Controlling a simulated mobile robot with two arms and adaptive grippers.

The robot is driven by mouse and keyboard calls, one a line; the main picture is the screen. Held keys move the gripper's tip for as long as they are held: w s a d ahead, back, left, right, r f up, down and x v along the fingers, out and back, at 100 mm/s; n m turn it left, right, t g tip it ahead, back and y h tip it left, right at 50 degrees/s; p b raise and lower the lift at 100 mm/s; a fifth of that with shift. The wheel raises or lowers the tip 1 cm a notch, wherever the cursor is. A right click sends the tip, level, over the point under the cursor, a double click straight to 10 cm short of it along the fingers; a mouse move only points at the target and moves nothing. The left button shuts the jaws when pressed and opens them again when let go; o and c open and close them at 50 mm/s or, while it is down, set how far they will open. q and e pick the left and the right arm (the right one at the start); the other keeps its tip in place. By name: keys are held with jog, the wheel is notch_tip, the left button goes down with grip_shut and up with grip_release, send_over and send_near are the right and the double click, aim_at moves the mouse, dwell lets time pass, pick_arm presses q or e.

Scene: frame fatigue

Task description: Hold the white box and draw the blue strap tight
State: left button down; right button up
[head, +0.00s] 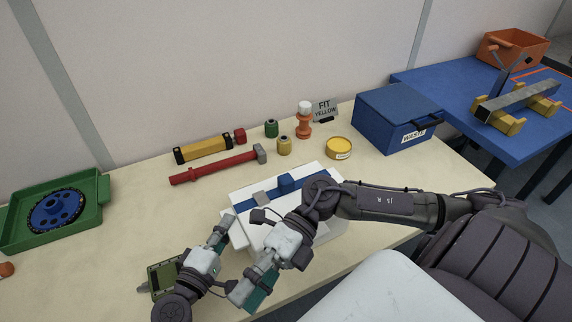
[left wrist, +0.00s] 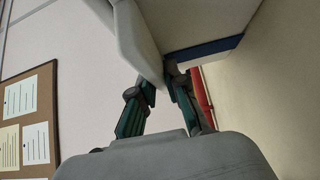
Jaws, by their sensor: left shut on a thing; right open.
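The white box (head: 239,196) lies on the beige table in front of me, partly hidden by my right arm. The blue strap (head: 248,205) runs across its top, with a grey buckle (head: 262,198) and a raised blue piece (head: 287,183) on it. My left gripper (head: 224,233) is shut on a white edge at the box's left side. In the left wrist view its teal fingers (left wrist: 167,92) close on a white panel of the box (left wrist: 138,45), and a blue band shows beyond. My right gripper (head: 251,286) is open and empty, near the box's front-left side.
A green tray with a blue wheel (head: 92,206) stands left. A yellow level (head: 203,149), red hammer (head: 215,169), small jars and a yellow tin (head: 338,148) lie behind the box. A blue waste bin (head: 390,120) stands back right. A green-framed device (head: 165,278) lies front left.

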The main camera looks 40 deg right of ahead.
aim_at(287, 178)
jog(key=w+d+n+h, duration=0.1)
jog(key=w+d, duration=0.1)
jog(key=w, duration=0.1)
jog(key=w+d+r+n+t+h, duration=0.1)
jog(key=w+d+n, duration=0.1)
jog(key=w+d+r+n+h, duration=0.1)
jog(key=w+d+n, duration=0.1)
jog(key=w+d, duration=0.1)
jog(key=shift+w+t+h, duration=0.3)
jog(key=shift+t, duration=0.1)
jog(key=w+d+n, duration=0.1)
jog(key=w+d+n+h, duration=0.1)
jog(key=d, duration=0.1)
jog(key=w+d+r+t+h, duration=0.1)
jog(key=shift+d+n, duration=0.4)
jog(key=w+d+r+n+t+h, duration=0.1)
jog(key=w+d+r+n+h, duration=0.15)
jog(key=d, duration=0.45)
jog(key=w+d+r+n+t+h, duration=0.1)
jog(key=w+d+r+n+h, duration=0.15)
jog(key=d, duration=0.45)
jog(key=shift+n, duration=0.3)
jog(key=x, duration=1.1)
jog(key=shift+s, duration=0.4)
grip_shut()
